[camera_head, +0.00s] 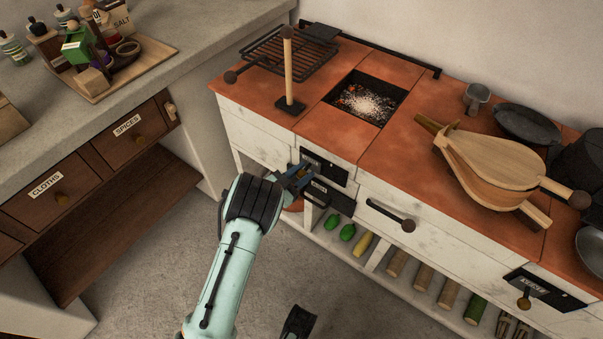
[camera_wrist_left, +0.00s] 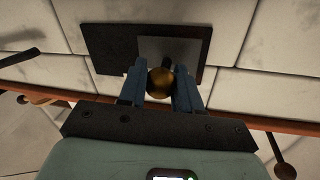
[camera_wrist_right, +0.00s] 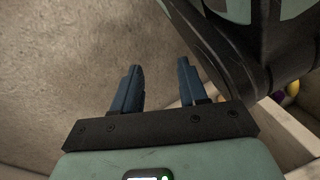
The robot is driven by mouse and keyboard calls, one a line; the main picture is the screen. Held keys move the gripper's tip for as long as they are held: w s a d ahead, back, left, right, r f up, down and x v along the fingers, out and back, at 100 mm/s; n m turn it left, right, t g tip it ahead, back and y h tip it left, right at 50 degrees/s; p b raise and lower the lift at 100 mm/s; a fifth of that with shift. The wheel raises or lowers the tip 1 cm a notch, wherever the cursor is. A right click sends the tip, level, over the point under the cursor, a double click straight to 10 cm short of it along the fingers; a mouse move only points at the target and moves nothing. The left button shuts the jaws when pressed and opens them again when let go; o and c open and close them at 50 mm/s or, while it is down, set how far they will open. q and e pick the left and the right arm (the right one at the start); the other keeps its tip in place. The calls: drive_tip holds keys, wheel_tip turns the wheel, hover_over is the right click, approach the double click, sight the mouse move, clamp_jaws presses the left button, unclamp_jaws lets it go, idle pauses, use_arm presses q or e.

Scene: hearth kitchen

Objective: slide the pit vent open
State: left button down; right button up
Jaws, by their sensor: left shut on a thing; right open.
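The pit vent is a dark metal plate (camera_head: 325,167) on the white front of the hearth, below the fire pit. In the left wrist view it shows as a black plate (camera_wrist_left: 108,45) with a greyer sliding piece (camera_wrist_left: 192,50) over one part. A round brass knob (camera_wrist_left: 161,83) stands out from it. My left gripper (camera_head: 299,178) is at the vent, its blue fingers shut on the knob from both sides; in the head view the gripper hides the knob. My right gripper (camera_wrist_right: 160,78) is open and empty over the grey floor.
A second vent plate with a brass knob (camera_head: 523,303) is at the lower right. A dark drawer handle (camera_head: 392,216) juts out right of my left gripper. Bellows (camera_head: 490,165) lie on the terracotta top. A low shelf holds vegetables and logs (camera_head: 422,277). Floor in front is free.

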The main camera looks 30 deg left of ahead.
use_arm(q)
drive_tip(key=d+p, duration=0.1)
drive_tip(key=d, duration=0.5)
drive_tip(key=shift+s+d, duration=0.25)
use_arm(e)
drive_tip(key=w, duration=0.1)
drive_tip(key=w+r, duration=0.1)
drive_tip(key=w+r+t, duration=0.1)
drive_tip(key=shift+a+r, duration=0.15)
drive_tip(key=shift+a, duration=0.1)
use_arm(q)
drive_tip(key=c, duration=0.8)
unclamp_jaws()
drive_tip(key=p+v, duration=0.2)
drive_tip(key=v, duration=1.1)
drive_tip(key=shift+s+p, duration=0.2)
drive_tip(key=shift+p, duration=0.15)
use_arm(e)
drive_tip(key=shift+t, duration=0.6)
drive_tip(key=w+r, duration=0.1)
drive_tip(key=r, duration=0.1)
drive_tip(key=w+a+r, duration=0.1)
drive_tip(key=w+r, duration=0.1)
